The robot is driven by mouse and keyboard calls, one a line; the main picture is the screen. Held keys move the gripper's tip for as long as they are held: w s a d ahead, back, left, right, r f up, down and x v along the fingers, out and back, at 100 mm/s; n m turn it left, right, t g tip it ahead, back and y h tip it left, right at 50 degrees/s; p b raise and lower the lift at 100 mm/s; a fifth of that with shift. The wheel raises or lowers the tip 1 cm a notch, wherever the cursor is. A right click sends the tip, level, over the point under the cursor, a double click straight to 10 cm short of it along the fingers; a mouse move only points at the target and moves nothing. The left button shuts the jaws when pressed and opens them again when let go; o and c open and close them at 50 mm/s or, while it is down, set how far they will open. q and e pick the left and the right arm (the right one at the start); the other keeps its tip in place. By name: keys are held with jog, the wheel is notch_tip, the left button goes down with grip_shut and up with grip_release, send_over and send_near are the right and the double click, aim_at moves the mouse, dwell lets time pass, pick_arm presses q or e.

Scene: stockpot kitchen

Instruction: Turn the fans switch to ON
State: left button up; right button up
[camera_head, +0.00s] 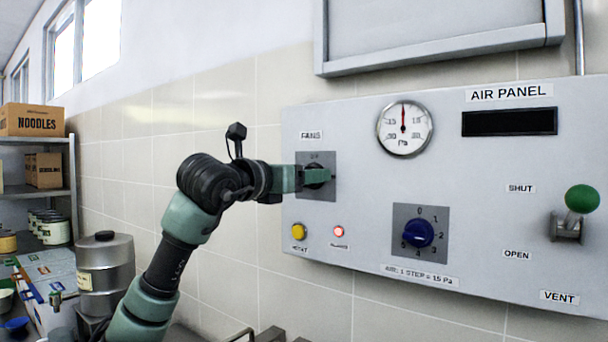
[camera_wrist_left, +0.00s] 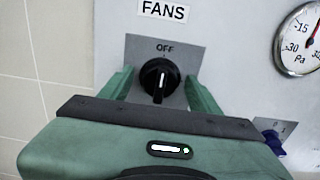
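The fans switch (camera_head: 317,174) is a black round knob on a grey plate on the air panel (camera_head: 360,175), under a FANS label. In the left wrist view the knob (camera_wrist_left: 158,78) has a white mark, and the word OFF is printed above it; the mark runs roughly up and down. My left gripper (camera_head: 318,178) is at the switch, with its green fingers (camera_wrist_left: 160,92) on either side of the knob. Gaps show between the fingers and the knob. In the head view a finger partly covers the knob. My right gripper is not in view.
Below the switch are a yellow button (camera_head: 299,232) and a lit red lamp (camera_head: 339,232). A blue dial (camera_head: 418,233), a gauge (camera_head: 405,126) and a green-knobbed vent lever (camera_head: 582,199) are to the right. A metal container (camera_head: 105,268) stands at lower left.

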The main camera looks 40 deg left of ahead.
pick_arm(q)
jog(key=c, duration=1.2)
jog(key=shift+m, duration=0.3)
jog(key=m+p, duration=0.1)
jog(key=m, duration=0.3)
jog(key=shift+d+r, duration=0.1)
jog(key=m+p, duration=0.1)
jog(key=m, duration=0.3)
jog(key=m+p, duration=0.1)
jog(key=m, duration=0.4)
jog(key=shift+d+f+m+p, duration=0.15)
jog(key=shift+f+m+p, duration=0.05)
jog(key=shift+m+p, duration=0.2)
jog(key=shift+f+m, duration=0.15)
jog(key=shift+m, duration=1.45)
jog(key=shift+m+p, duration=0.3)
